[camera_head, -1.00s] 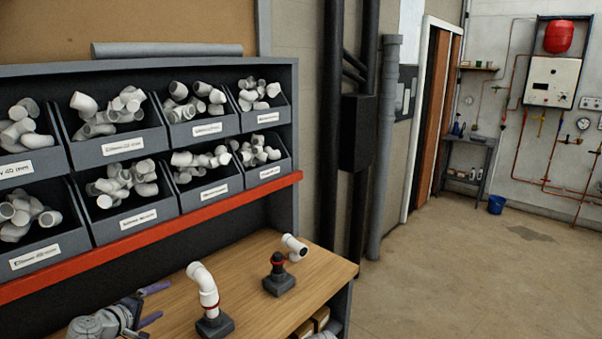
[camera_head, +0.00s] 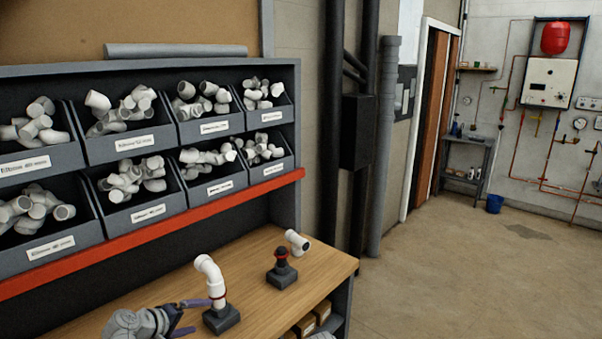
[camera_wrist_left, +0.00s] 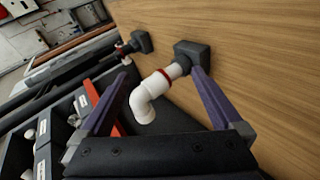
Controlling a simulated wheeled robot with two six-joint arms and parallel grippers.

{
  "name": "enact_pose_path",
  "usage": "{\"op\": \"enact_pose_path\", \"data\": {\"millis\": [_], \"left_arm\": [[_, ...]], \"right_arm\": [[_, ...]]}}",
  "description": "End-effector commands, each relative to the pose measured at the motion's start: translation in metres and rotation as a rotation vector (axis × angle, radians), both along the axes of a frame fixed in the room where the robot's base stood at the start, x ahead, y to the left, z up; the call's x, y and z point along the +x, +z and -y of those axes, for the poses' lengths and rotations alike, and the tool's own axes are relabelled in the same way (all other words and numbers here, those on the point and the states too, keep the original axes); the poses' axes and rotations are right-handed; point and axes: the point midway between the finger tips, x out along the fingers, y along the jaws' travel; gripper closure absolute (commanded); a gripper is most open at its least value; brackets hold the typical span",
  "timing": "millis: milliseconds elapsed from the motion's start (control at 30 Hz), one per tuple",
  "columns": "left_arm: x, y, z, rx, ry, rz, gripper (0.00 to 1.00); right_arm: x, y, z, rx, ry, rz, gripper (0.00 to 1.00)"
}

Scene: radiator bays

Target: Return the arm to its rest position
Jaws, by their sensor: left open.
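My left gripper (camera_head: 188,318) is low in the head view, over the wooden bench, with its purple fingers apart. In the left wrist view the open fingers (camera_wrist_left: 160,98) stand either side of a white pipe elbow (camera_wrist_left: 150,95), with no clear contact. The elbow also shows in the head view (camera_head: 212,280), upright with a red ring on a dark base block (camera_head: 222,319), just right of the fingers. My right gripper is not in view.
A second dark base with a black and red fitting (camera_head: 282,270) and a loose white pipe piece (camera_head: 297,242) are on the bench (camera_head: 255,255). Bins of white fittings (camera_head: 130,145) line the rack behind, above a red rail (camera_head: 150,235).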

Motion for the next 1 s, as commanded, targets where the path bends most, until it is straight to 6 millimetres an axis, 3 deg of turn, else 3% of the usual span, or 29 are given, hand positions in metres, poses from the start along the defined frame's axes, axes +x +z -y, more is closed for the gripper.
{"op": "enact_pose_path", "data": {"millis": [33,167,267,400,500,700,833,1000], "left_arm": [[-0.004,-0.006,0.019,0.027,-0.049,-0.023,0.00],[-0.020,-0.025,0.066,0.117,-0.186,-0.096,0.00],[-0.041,-0.044,0.108,0.217,-0.326,-0.170,0.00],[-0.087,-0.071,0.166,0.406,-0.561,-0.295,0.00],[-0.121,-0.085,0.194,0.550,-0.709,-0.376,0.00],[-0.174,-0.096,0.218,0.807,-0.918,-0.499,0.00],[-0.192,-0.097,0.222,0.914,-0.984,-0.542,0.00],[-0.200,-0.096,0.223,0.972,-1.014,-0.565,0.00]], "right_arm": [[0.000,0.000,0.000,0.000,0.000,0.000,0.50],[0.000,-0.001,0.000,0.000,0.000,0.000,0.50],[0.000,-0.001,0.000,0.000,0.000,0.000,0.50],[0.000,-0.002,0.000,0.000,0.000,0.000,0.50],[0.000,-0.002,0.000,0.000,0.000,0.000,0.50],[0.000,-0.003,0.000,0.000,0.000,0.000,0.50],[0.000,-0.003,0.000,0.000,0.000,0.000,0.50],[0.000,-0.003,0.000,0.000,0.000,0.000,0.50]]}}
